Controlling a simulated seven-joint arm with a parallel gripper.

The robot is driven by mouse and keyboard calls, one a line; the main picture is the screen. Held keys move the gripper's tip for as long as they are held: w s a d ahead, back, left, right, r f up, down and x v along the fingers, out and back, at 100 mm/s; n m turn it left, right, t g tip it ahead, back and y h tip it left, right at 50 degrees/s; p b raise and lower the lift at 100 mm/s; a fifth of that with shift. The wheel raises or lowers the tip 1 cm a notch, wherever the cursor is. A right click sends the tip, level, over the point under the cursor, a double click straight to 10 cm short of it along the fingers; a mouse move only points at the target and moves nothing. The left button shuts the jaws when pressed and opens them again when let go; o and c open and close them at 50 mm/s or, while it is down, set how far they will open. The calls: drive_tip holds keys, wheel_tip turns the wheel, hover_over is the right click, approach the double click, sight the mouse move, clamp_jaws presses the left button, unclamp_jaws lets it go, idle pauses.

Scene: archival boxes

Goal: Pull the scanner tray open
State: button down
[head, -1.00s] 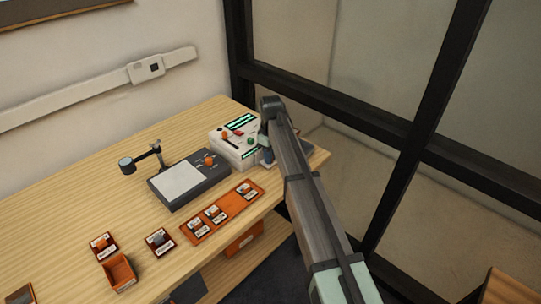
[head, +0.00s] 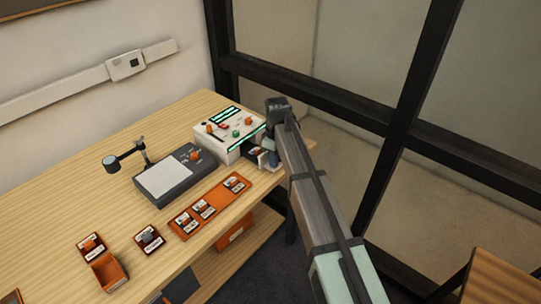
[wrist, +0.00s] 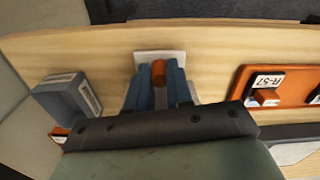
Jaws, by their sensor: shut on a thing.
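The scanner is a white box (head: 228,132) with green displays and coloured knobs at the back right of the table. A dark tray (head: 252,153) sticks out from its front side, partly hidden by my arm. My gripper (head: 270,158) is at the tray's outer end. In the wrist view, my gripper's blue fingers (wrist: 159,84) are shut on an orange handle (wrist: 159,68), in front of a white plate (wrist: 148,56).
An orange rack (head: 210,207) of labelled cartridges lies near the table's front edge. A dark pad device (head: 190,163) with a lamp stands left of the scanner. A grey box (wrist: 62,103) shows at left in the wrist view. A dark window frame stands to the right.

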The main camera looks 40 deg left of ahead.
drive_tip(key=c, duration=1)
unclamp_jaws()
drive_tip(key=shift+r, duration=0.1)
wheel_tip(320, 180, up, 14)
drive_tip(key=shift+f, duration=0.2)
